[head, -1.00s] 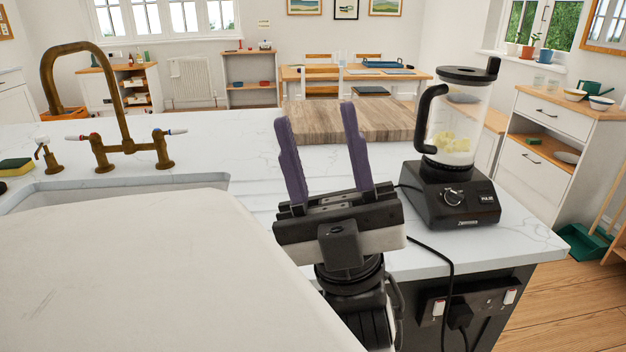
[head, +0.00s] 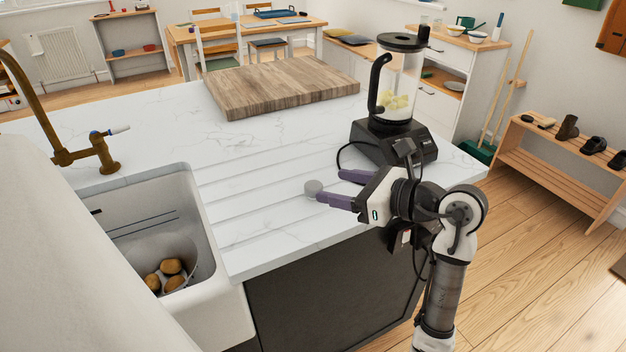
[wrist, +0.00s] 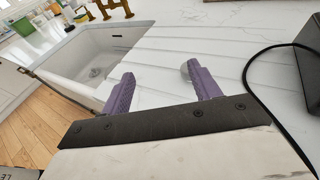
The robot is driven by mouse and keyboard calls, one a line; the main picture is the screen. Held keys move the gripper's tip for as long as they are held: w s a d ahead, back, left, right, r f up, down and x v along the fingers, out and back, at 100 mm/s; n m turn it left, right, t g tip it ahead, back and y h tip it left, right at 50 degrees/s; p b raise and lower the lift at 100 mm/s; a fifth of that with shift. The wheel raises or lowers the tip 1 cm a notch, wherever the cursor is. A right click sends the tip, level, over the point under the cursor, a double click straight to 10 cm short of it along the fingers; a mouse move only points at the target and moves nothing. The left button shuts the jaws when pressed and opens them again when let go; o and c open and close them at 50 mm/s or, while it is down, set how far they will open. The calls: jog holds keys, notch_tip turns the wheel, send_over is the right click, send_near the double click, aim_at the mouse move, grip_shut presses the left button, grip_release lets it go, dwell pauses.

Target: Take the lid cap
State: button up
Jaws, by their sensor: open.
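The lid cap (head: 313,187) is a small grey round piece on the grooved white worktop, near its front edge. In the wrist view the lid cap (wrist: 185,70) shows partly behind the right finger's tip. My gripper (head: 331,186) is open, low over the worktop, its purple fingers pointing left. The nearer finger's tip is right beside the cap; I cannot tell if they touch. In the wrist view nothing is between the fingers of my gripper (wrist: 160,72). The blender (head: 393,140), with its dark lid (head: 402,42) on, stands behind the gripper.
A sink (head: 150,205) with a bowl of potatoes (head: 170,268) lies to the left. A wooden board (head: 282,86) lies at the back. The blender's black cable (wrist: 262,62) runs close to the right finger. The grooved worktop left of the cap is clear.

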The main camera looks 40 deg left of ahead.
jog(key=shift+m+t+h, duration=0.6)
jog(key=shift+t+h, duration=0.1)
jog(key=shift+t, duration=0.2)
jog(key=w+f, duration=0.1)
jog(key=w+d, duration=0.1)
jog(key=w+d+f, duration=0.1)
jog(key=shift+w+d+f, duration=0.25)
jog(key=shift+f, duration=0.05)
jog(key=p, duration=0.2)
send_near(315, 186)
jog(key=x, duration=0.4)
jog(key=shift+f, duration=0.2)
jog(key=shift+a+f, duration=0.25)
jog(key=shift+a, duration=0.35)
jog(key=p+x, duration=0.2)
jog(key=x, duration=0.2)
jog(key=shift+a+r+p, duration=0.15)
jog(key=shift+a+p, duration=0.1)
jog(key=shift+p, duration=0.15)
jog(key=shift+a+f, duration=0.25)
jog(key=shift+a, duration=0.15)
jog(key=c, duration=1)
